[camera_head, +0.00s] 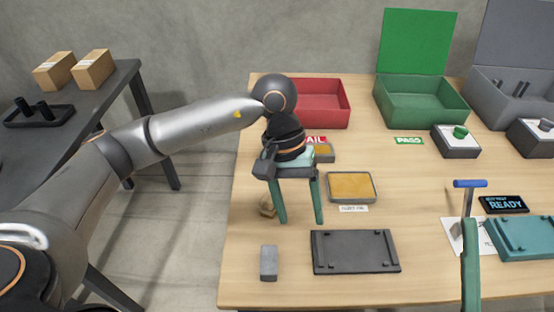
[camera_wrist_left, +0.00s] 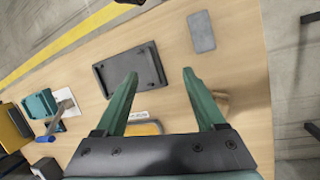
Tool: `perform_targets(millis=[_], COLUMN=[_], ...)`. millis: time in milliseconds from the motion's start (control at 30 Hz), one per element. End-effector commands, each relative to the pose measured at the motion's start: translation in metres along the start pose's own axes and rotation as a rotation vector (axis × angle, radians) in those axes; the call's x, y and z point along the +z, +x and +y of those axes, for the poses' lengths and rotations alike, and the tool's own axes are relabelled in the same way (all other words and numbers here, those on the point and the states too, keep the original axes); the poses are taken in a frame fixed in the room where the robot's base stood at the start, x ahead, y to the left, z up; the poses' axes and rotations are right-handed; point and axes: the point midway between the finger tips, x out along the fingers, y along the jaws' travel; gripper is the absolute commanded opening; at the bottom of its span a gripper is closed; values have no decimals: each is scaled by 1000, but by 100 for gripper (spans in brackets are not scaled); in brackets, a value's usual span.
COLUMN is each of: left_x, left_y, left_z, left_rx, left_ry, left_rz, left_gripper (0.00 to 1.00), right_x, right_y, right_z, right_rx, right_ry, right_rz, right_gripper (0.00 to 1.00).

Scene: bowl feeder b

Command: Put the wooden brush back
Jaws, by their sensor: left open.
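A small tan object that looks like the wooden brush (camera_head: 267,206) lies on the table near its left edge, partly hidden by my left gripper's finger. In the left wrist view the tan object (camera_wrist_left: 221,103) shows partly behind the right-hand finger. My left gripper (camera_head: 300,221) is open with green fingers pointing down, and nothing shows between them. The tan object is outside the fingers, beside the left one in the head view; I cannot tell whether they touch. Of my right gripper (camera_head: 470,265) one green finger shows at the bottom right, so its opening cannot be judged.
A black tray (camera_head: 355,252) and a grey block (camera_head: 268,263) lie at the front. A yellow pad in a grey tray (camera_head: 352,186) lies behind. Red (camera_head: 322,118), green (camera_head: 422,113) and grey bins stand at the back. A blue-handled tool (camera_head: 470,184) stands to the right.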

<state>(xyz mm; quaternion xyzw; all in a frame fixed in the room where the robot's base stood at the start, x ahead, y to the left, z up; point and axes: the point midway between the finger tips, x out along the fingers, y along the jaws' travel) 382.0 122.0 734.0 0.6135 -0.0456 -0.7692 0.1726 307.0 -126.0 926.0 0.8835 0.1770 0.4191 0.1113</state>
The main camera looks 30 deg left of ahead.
Motion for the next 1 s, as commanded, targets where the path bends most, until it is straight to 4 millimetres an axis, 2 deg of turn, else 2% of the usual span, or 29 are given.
perform_targets(millis=[33,100,167,200,300,400,500,567,700,833,867,1000], left_x=[31,71,104,124,168,196,208,207,187,157,151,128], left_y=[20,32,32,29,8,-26,-66,-90,-137,-161,-164,-167], left_z=[21,50,72,85,112,129,135,134,114,84,77,49], left_rx=[99,230,327,383,490,550,558,538,409,204,-150,54], left_ry=[-58,-167,-272,-348,-549,-758,-962,-1078,-1299,-1406,1411,1167], left_rz=[-118,-282,-437,-548,-845,-1167,-1511,-1728,-2252,-2713,2799,2603], left_gripper=[72,72,72,72,72,72,72,72,72,72,72,72], right_x=[0,0,0,0,0,0,0,0,0,0,0,0], right_y=[0,0,0,0,0,0,0,0,0,0,0,0], right_z=[0,0,0,0,0,0,0,0,0,0,0,0], right_rx=[0,0,0,1,1,1,1,1,1,1,1,1], right_ry=[0,0,0,0,0,0,1,1,1,1,1,1], right_rz=[0,0,0,0,0,-1,-1,-1,-1,-2,-2,-2], right_gripper=[99,99,99,99,99,99,99,99,99,99,99,99])
